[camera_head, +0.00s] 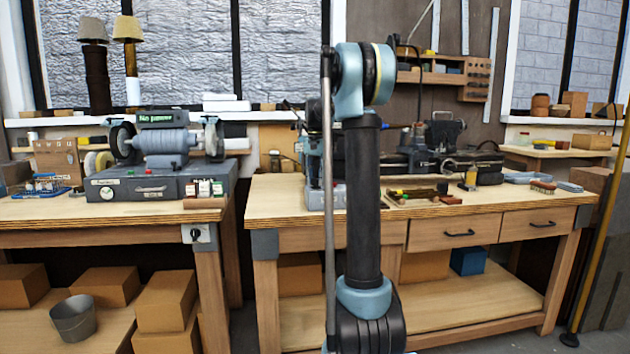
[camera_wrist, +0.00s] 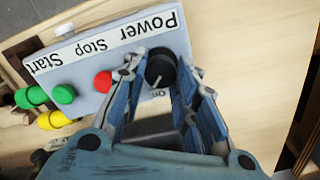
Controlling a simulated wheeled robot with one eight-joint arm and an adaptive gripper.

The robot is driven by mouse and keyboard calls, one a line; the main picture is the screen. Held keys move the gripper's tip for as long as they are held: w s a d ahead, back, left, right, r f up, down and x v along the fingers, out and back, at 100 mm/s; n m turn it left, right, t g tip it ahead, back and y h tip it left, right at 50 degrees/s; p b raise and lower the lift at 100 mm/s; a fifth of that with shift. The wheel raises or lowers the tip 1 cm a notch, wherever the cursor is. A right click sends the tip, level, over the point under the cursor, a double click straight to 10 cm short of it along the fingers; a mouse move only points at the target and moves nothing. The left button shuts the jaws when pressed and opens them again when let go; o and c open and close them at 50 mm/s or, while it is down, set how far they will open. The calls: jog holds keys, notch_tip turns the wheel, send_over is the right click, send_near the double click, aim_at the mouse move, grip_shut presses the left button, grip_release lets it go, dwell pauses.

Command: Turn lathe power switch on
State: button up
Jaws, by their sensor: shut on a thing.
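The lathe's control panel (camera_wrist: 120,45) is a pale box in the wrist view, labelled Power, Stop and Start, and it appears upside down. The black round power switch (camera_wrist: 161,64) sits under the Power label. My gripper (camera_wrist: 158,82) has its blue fingers on both sides of the switch and is shut on it. A small "On" mark shows just below the switch, between the fingers; the switch's exact setting is hard to tell. The red stop button (camera_wrist: 103,81) is just left of the fingers, and the green start button (camera_wrist: 64,94) is farther left. In the head view my arm hides the gripper.
The dark lathe (camera_head: 445,155) stands on the right wooden workbench (camera_head: 480,201). A bench grinder (camera_head: 165,142) with a "No power" sign stands on the left bench. Small tools and trays lie along the right bench. A yellow pole (camera_head: 600,235) stands at far right.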

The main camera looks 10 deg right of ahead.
dwell(0.5)
jog(key=o, duration=1)
jog(key=shift+o, duration=0.2)
jog(key=shift+r, duration=0.15)
notch_tip(320, 180, up, 12)
jog(key=shift+f, duration=0.2)
jog(key=s+f+n+t, duration=0.1)
jog(key=s+f+n, duration=0.1)
jog(key=s+f, duration=0.75)
jog(key=s+f+n, duration=0.1)
jog(key=s+f, duration=0.3)
jog(key=s, duration=1)
jog(key=s+f+n+t, duration=0.1)
jog(key=s+f+n, duration=0.1)
jog(key=s+f, duration=0.7)
jog(key=s+f+n, duration=0.1)
jog(key=s+f, duration=1)
jog(key=s, duration=0.1)
jog(key=shift+s+a+f, duration=0.15)
jog(key=shift+a, duration=0.15)
